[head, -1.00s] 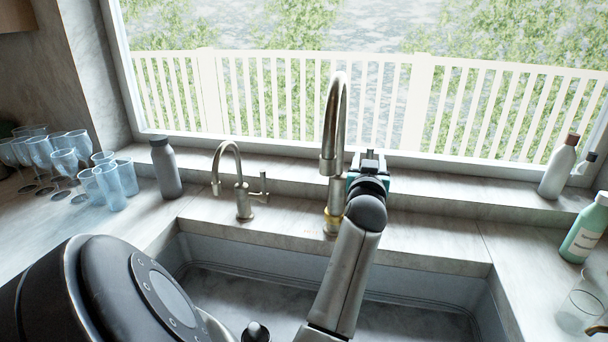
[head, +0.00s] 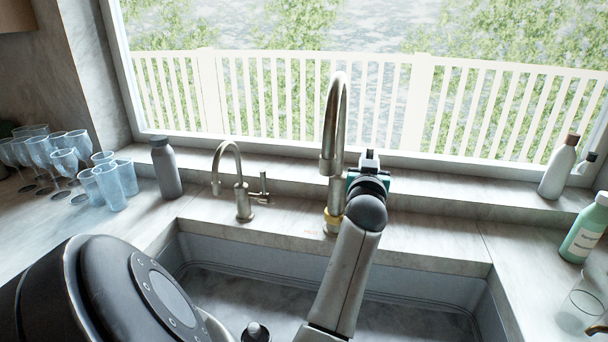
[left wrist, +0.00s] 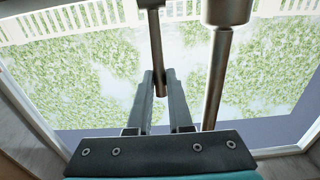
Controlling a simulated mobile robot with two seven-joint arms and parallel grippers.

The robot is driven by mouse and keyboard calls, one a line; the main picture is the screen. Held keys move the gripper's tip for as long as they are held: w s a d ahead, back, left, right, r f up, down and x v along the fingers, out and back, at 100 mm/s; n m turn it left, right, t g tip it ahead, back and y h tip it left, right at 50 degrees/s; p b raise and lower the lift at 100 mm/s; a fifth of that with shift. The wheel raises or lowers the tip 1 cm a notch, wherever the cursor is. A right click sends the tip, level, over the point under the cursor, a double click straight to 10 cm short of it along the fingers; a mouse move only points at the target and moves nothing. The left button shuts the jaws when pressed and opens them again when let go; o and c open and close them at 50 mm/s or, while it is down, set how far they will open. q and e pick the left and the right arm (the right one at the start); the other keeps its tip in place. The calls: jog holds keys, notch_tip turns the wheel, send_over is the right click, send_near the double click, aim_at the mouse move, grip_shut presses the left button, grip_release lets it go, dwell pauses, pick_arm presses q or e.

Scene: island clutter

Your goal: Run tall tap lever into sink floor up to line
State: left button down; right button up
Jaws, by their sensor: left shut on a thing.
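The tall tap (head: 333,125), a brushed-metal gooseneck, stands behind the sink with a yellow ring near its base. My left gripper (head: 369,160) is just right of its body. In the left wrist view, my left gripper (left wrist: 160,80) is shut on the tall tap lever (left wrist: 156,45), a thin metal rod between the fingers. The tap's thicker metal parts (left wrist: 217,75) show to the right. My gripper and arm hide the lever in the head view. The sink floor (head: 260,295) is grey, and I see no water stream. Lines run along the lower sink wall (head: 420,300).
A shorter tap (head: 240,190) with a side handle stands left of the tall one. A grey bottle (head: 166,168) and several glasses (head: 105,185) are at left. At right are a white bottle (head: 557,170), a green bottle (head: 583,232) and a clear glass (head: 580,305).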

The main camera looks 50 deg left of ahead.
pick_arm(q)
jog(key=shift+r, duration=0.1)
jog(key=shift+s+d+f+t+y, duration=0.25)
jog(key=shift+s+d+t+y, duration=0.15)
jog(key=shift+s+t+y, duration=0.3)
dwell(0.4)
jog(key=shift+w, duration=0.1)
dwell(6.7)
